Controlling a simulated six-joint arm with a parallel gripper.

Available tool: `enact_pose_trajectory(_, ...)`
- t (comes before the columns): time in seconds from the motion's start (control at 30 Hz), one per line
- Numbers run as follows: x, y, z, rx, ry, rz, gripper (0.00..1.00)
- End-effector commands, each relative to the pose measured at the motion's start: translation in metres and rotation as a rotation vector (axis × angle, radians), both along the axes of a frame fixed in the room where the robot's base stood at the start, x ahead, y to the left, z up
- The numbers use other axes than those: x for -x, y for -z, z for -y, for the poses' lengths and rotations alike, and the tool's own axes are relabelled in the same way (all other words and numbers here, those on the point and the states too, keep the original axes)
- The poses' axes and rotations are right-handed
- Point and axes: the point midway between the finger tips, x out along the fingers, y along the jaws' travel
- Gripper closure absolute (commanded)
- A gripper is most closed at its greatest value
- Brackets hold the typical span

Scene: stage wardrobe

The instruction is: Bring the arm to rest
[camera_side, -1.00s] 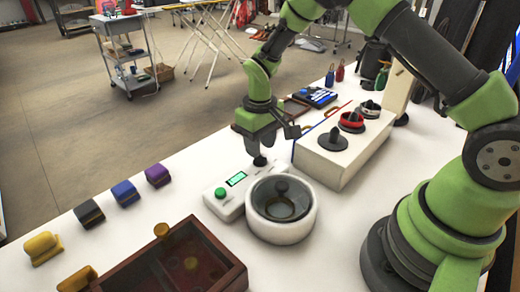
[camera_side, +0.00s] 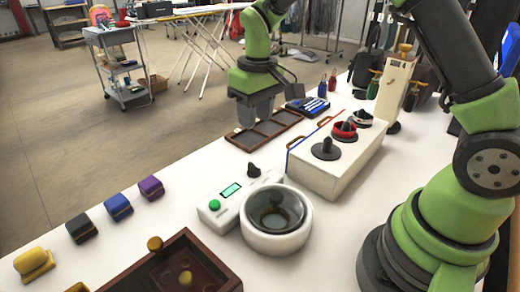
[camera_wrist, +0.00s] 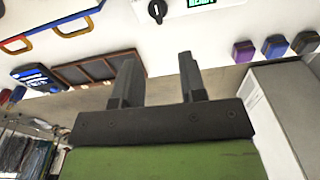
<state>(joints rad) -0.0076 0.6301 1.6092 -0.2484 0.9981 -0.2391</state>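My gripper (camera_side: 254,110) is raised above the far part of the white table, over the dark compartment tray (camera_side: 240,140). In the wrist view its two fingers (camera_wrist: 160,85) stand apart with nothing between them, so it is open and empty. My green and black arm reaches in from the right side of the side view.
Below stand a control box (camera_side: 225,205) with a green button, a round white pot (camera_side: 276,240) and a white block with black-knobbed discs (camera_side: 335,175). Coloured blocks (camera_side: 117,206) line the left edge. A brown wooden box (camera_side: 225,280) is in front.

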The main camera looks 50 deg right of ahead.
Motion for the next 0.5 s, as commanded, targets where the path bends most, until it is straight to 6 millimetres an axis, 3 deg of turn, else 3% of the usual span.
enact_pose_trajectory(0.2,0.045,-0.079,-0.006,-0.055,0.091,0.159,0.62)
enact_pose_trajectory(0.33,0.083,-0.113,-0.010,-0.098,0.147,0.252,0.62)
enact_pose_trajectory(0.5,0.136,-0.139,-0.015,-0.161,0.216,0.374,0.62)
